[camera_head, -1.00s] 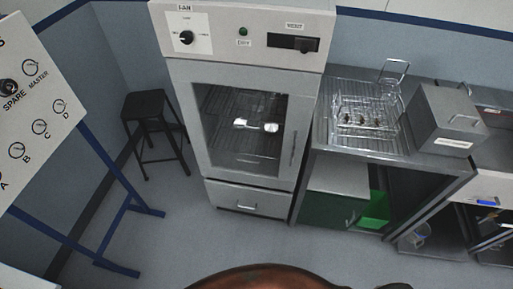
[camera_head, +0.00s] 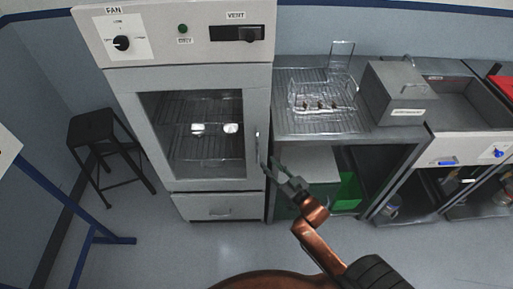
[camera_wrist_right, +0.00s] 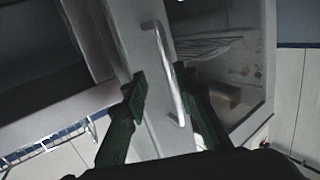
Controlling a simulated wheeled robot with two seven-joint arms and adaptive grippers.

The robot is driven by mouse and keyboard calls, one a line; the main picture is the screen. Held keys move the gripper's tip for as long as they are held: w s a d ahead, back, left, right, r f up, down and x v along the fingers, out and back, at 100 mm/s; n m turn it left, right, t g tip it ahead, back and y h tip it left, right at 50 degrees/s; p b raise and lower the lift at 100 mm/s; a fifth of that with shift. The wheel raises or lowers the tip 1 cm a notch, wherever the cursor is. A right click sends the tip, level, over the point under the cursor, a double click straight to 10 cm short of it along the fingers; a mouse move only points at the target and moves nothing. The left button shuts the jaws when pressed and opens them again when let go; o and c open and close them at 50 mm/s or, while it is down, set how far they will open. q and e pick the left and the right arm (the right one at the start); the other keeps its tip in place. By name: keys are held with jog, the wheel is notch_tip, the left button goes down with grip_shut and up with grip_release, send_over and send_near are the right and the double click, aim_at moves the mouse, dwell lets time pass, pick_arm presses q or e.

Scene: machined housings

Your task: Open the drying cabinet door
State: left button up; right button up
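The drying cabinet (camera_head: 190,120) stands left of centre in the head view. Its glass-windowed door (camera_head: 152,130) looks shut, with a vertical bar handle (camera_head: 258,142) on its right edge. My right gripper (camera_head: 273,172) is just in front of the handle's lower end. In the right wrist view, my right gripper (camera_wrist_right: 160,82) is open, and the pale handle (camera_wrist_right: 166,75) runs between its two dark fingers. I see no clear contact with either finger. My left gripper is not in view.
A drawer (camera_head: 208,206) sits below the door. A steel bench (camera_head: 330,121) with glassware and a metal box (camera_head: 398,90) adjoins the cabinet on the right. A black stool (camera_head: 95,127) stands to the left. The floor in front of the cabinet is clear.

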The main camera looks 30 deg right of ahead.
aim_at(258, 147)
jog(key=shift+t, duration=0.5)
jog(key=w+r, duration=0.2)
jog(key=w, duration=0.1)
jog(key=w+a+r+b, duration=0.1)
jog(key=w+r, duration=0.2)
jog(key=shift+a, duration=0.1)
jog(key=shift+w, duration=0.75)
grip_shut()
